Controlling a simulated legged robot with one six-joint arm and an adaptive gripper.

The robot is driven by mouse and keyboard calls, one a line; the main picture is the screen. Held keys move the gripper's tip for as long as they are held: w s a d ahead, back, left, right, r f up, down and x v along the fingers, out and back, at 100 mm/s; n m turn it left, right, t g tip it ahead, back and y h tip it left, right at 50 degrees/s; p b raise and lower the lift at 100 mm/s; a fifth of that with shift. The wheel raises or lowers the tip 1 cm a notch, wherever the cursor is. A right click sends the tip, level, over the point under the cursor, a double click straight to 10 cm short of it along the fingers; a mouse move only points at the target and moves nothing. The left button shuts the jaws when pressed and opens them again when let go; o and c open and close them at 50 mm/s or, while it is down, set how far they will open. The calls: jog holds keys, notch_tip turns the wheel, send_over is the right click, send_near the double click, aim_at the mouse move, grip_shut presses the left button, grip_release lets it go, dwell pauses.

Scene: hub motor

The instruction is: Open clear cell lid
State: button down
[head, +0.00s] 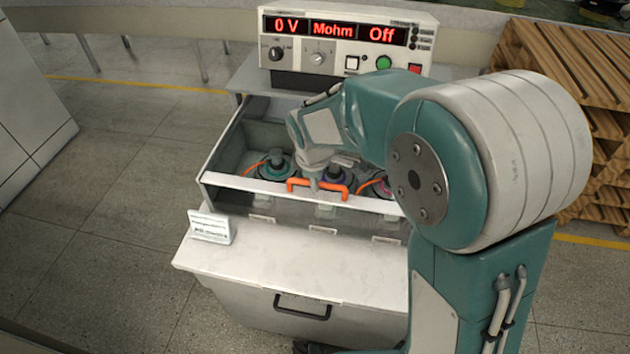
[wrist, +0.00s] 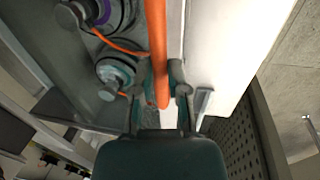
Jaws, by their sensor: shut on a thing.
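The clear cell lid shows by its pale front rail (head: 240,182), which lies low across the front of the cell and looks closed. An orange handle (head: 300,183) is fixed to this rail. My gripper (head: 318,181) reaches down to the handle, its fingers mostly hidden behind my wrist in the head view. In the wrist view the handle (wrist: 157,45) runs between the two fingers of my gripper (wrist: 160,92), which are shut on it. The clear pane itself is hard to make out.
Several hub motors (head: 277,170) with orange cables sit inside the cell. A tester (head: 345,45) behind reads 0 V, Mohm and Off. A small sign (head: 211,227) stands on the white front ledge (head: 290,260). Wooden pallets (head: 560,80) are stacked at right. Floor at left is clear.

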jog(key=w+d, duration=0.1)
jog(key=w, duration=0.6)
jog(key=w+d, duration=0.2)
jog(key=w, duration=0.6)
jog(key=w+d, duration=0.1)
jog(key=w, duration=0.6)
jog(key=shift+w+d+f, duration=0.1)
jog(key=shift+w+d, duration=0.15)
jog(key=shift+w, duration=0.05)
jog(key=c, duration=0.7)
grip_release()
jog(key=shift+o, duration=0.2)
notch_tip(320, 180, up, 12)
jog(key=s, duration=0.2)
jog(key=shift+a, duration=0.3)
jog(key=shift+s+f, duration=0.1)
